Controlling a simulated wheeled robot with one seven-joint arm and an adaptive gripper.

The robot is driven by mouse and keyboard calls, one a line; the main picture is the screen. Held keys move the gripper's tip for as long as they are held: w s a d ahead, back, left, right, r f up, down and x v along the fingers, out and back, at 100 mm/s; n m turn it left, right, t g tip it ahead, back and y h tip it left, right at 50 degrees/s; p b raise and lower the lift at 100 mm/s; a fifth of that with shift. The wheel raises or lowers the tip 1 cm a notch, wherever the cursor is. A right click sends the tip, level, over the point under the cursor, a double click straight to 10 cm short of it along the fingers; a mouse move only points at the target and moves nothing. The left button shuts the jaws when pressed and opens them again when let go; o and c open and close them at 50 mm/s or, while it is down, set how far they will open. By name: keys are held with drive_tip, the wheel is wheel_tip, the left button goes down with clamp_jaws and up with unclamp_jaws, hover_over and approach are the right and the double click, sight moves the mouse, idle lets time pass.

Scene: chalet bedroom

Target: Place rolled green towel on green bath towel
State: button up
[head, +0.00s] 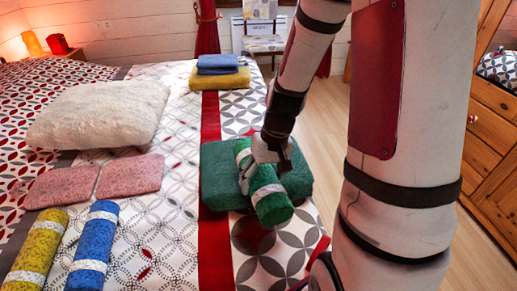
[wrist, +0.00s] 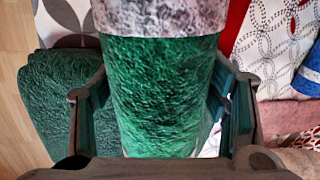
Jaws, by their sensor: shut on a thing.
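The rolled green towel (head: 272,206), with pale bands around it, is held between the two fingers of my gripper (head: 266,160). In the wrist view the roll (wrist: 155,110) fills the space between the fingers of my gripper (wrist: 158,95). The green bath towel (head: 217,180) lies folded on the bed, behind and below the roll in the head view. The roll's near end reaches past the bath towel's front edge there. In the wrist view the bath towel (wrist: 50,105) shows at the left. I cannot tell whether the roll touches it.
Yellow (head: 35,245) and blue (head: 93,245) rolled towels lie at the bed's near left. Pink folded towels (head: 130,174) and a fluffy white pillow (head: 100,113) lie behind them. A blue-on-yellow folded stack (head: 220,78) is farther back. Wooden floor (head: 322,110) is right of the bed.

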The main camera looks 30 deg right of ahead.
drive_tip(key=s+d+r+m+p, duration=0.1)
drive_tip(key=s+d+m+p, duration=0.1)
drive_tip(key=s+d+p, duration=0.3)
drive_tip(key=b, duration=0.2)
hover_over(274, 167)
drive_tip(key=shift+f, duration=0.75)
drive_tip(key=shift+w+f, duration=0.1)
drive_tip(key=shift+f, duration=1.65)
drive_tip(key=shift+b, duration=0.3)
drive_tip(key=shift+f, duration=0.2)
drive_tip(key=o, duration=1.3)
drive_tip(key=shift+r, duration=0.15)
